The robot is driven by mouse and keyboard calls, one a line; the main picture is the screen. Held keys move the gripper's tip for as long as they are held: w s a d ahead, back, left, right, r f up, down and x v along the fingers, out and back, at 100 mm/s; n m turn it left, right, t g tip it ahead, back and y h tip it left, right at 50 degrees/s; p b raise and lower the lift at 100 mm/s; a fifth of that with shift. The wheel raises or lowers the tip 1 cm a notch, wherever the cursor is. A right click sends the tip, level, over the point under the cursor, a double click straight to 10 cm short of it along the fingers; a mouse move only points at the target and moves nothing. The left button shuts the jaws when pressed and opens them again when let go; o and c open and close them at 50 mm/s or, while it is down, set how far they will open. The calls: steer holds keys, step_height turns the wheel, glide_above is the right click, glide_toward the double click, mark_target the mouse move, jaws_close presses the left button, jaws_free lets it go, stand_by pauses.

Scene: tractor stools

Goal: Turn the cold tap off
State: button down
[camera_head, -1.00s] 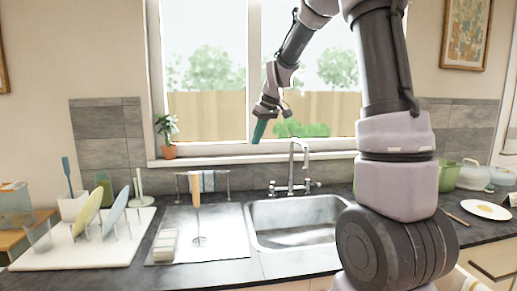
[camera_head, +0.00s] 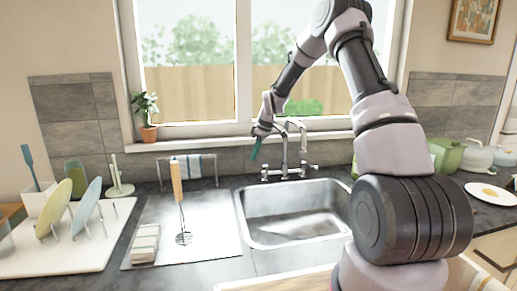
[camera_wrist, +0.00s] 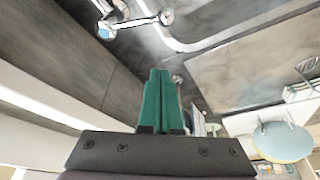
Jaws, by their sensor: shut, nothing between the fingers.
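The chrome tap (camera_head: 285,152) stands behind the sink, with a left handle (camera_head: 264,174) and a right handle (camera_head: 314,170) low at its sides. The head view does not show which is cold. My gripper (camera_head: 254,158) has green fingers that are shut and empty. It points down just above and left of the left handle, apart from it as far as I can tell. In the wrist view, the shut fingers (camera_wrist: 161,100) are central. Part of the chrome tap (camera_wrist: 128,20) shows at the top edge, with a blue spot on one end; the rest is cut off.
The sink (camera_head: 290,239) lies in front of the tap, with a draining board (camera_head: 215,215) to its left. A rail with cloths (camera_head: 188,168), a whisk-like utensil (camera_head: 178,190) and a potted plant (camera_head: 148,115) stand left of my gripper. The window sill (camera_head: 190,131) runs behind.

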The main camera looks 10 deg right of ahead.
steer(key=shift+s+d+f, duration=0.25)
steer(key=shift+d+f, duration=0.05)
steer(key=shift+f, duration=0.5)
steer(key=shift+s+d+f, duration=0.25)
steer(key=shift+d+f, duration=0.05)
steer(key=shift+f, duration=0.45)
steer(key=shift+s+d+f, duration=0.25)
steer(key=shift+d+f, duration=0.05)
steer(key=shift+f, duration=0.5)
steer(key=shift+s+d+f+n, duration=0.1)
steer(key=shift+s+d+n, duration=0.15)
steer(key=shift+d, duration=0.25)
steer(key=shift+a, duration=0.2)
